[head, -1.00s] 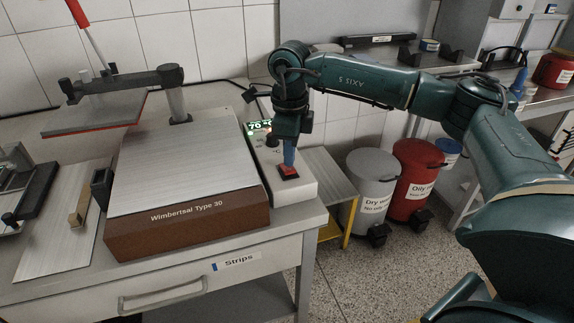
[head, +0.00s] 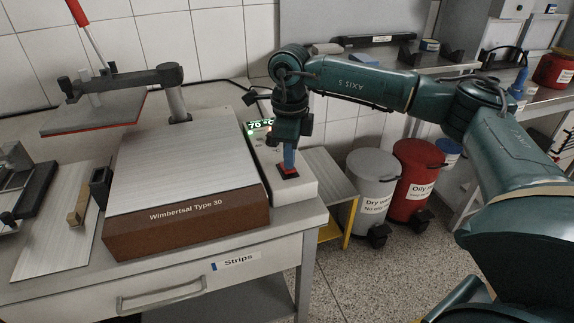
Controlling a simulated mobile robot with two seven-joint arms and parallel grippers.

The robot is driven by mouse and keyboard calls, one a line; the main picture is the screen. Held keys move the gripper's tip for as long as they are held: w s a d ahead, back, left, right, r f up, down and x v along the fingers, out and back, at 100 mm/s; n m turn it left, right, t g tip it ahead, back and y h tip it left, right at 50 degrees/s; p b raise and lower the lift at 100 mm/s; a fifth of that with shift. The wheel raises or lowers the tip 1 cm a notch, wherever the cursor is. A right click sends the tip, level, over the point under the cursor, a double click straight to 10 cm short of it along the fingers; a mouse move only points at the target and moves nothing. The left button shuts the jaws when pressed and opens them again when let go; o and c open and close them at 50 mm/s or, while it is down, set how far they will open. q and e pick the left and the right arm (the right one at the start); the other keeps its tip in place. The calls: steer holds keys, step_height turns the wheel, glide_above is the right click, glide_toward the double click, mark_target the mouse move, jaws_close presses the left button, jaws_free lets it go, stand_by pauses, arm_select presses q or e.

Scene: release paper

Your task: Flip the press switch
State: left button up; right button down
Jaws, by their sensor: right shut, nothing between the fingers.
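The press (head: 188,211) stands on the bench, a brown base with a grey plate and the label "Wimbertsal Type 30". Its white control box (head: 294,186) is on the right side, with a lit green display (head: 260,126) reading about 70 °C. The red switch (head: 288,170) sits in a dark frame on top of the box. My right gripper (head: 289,167) points down with its blue fingertips shut and empty, at the switch and partly covering it. It appears to touch the switch. My left gripper is not in view.
The press's upper plate (head: 92,114) is swung out to the left, with a red-handled lever. Metal sheets lie at the left. A yellow-framed side table (head: 328,178), a grey bin (head: 367,188) and a red bin (head: 416,180) stand right of the bench.

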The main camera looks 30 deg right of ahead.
steer(key=shift+f+b, duration=0.4)
steer(key=shift+f, duration=0.25)
steer(key=shift+r+p, duration=0.65)
steer(key=shift+r, duration=0.15)
steer(key=shift+r+p, duration=1.95)
steer(key=shift+r, duration=0.85)
steer(key=shift+s+f, duration=0.1)
